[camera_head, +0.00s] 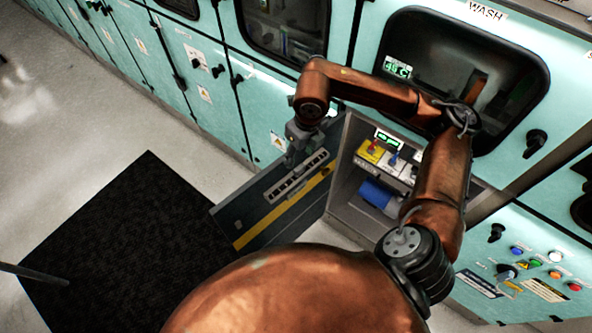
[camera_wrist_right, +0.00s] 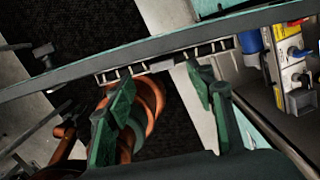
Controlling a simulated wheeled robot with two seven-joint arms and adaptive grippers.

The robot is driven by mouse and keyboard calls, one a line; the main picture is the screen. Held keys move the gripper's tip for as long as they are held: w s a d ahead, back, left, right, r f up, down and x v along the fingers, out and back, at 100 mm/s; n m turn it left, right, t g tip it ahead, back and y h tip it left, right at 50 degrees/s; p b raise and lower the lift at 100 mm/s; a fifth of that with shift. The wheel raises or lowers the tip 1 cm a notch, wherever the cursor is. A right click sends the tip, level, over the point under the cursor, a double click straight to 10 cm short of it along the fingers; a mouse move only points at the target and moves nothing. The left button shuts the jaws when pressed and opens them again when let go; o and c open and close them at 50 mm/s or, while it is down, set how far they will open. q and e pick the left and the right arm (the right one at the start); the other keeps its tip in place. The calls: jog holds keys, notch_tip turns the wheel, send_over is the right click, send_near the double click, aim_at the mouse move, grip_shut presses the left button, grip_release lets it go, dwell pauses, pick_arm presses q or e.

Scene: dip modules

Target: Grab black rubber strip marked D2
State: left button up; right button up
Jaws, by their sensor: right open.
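No marking D2 is readable in either view, and I cannot pick out the black rubber strip for sure. My right gripper (camera_head: 300,139) is above the top edge of an open cabinet door (camera_head: 246,213). In the right wrist view its two green fingers (camera_wrist_right: 166,86) are spread apart with nothing between them. A slotted rack (camera_head: 297,178) is fixed to the door's inner face, just below the gripper. The rack also shows along the door edge (camera_wrist_right: 150,64) in the right wrist view, close to the fingertips. My left gripper is not in view.
The open cabinet beside the door holds a yellow module (camera_head: 370,152) and a blue cylinder (camera_head: 379,195). Teal machine panels (camera_head: 215,103) line the back. A button panel (camera_head: 540,265) is at right.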

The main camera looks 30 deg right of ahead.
aim_at(299, 167)
jog(key=shift+d+f, duration=0.25)
jog(key=shift+f, duration=0.2)
jog(key=f, duration=0.6)
jog(key=shift+w+a+f+p, duration=0.15)
jog(key=shift+w+f+p, duration=0.15)
jog(key=shift+p, duration=0.1)
jog(key=shift+c, duration=0.3)
jog(key=c, duration=1.2)
jog(key=shift+r, duration=0.1)
